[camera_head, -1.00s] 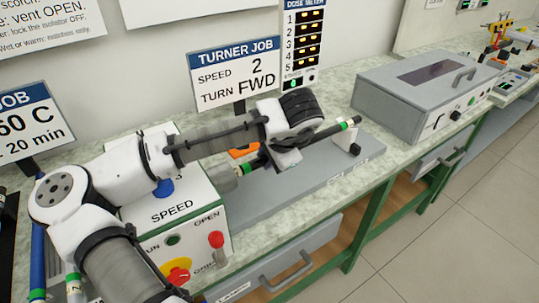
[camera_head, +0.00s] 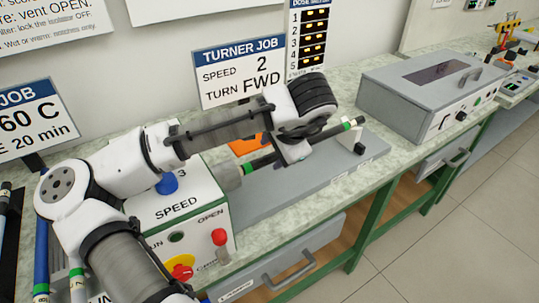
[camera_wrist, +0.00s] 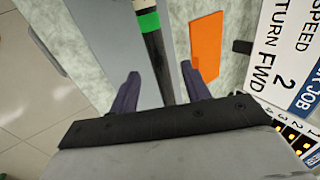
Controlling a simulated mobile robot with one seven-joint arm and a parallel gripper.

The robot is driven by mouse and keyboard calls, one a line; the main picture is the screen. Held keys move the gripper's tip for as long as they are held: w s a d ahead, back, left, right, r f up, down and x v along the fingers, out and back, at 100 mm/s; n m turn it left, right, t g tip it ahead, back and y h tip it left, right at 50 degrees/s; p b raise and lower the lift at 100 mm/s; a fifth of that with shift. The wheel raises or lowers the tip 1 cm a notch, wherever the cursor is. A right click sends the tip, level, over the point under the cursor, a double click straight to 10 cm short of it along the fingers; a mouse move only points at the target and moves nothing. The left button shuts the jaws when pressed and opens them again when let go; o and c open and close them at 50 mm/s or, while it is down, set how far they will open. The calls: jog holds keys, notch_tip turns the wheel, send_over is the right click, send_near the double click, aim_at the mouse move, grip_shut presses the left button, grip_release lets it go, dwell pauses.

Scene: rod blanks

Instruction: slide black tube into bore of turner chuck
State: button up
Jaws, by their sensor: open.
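The black tube (camera_head: 263,161) lies level along the turner, with green bands near both ends. Its left end meets the grey turner chuck (camera_head: 229,178); the green band there shows just outside the chuck face, and how deep the tip sits is hidden. Its right end is near a small support block. My gripper (camera_head: 293,156) is over the middle of the tube. In the wrist view the tube (camera_wrist: 155,50) runs between the two open fingers of my gripper (camera_wrist: 162,82), with a gap on each side.
The turner's control box (camera_head: 175,208) has a blue speed knob (camera_head: 167,184) and a red-topped lever (camera_head: 219,237). An orange plate (camera_wrist: 206,45) lies behind the tube. A grey lidded box (camera_head: 420,95) stands at the right. The job sign (camera_head: 238,75) stands behind my arm.

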jog(key=v, duration=1)
jog(key=shift+d, duration=0.15)
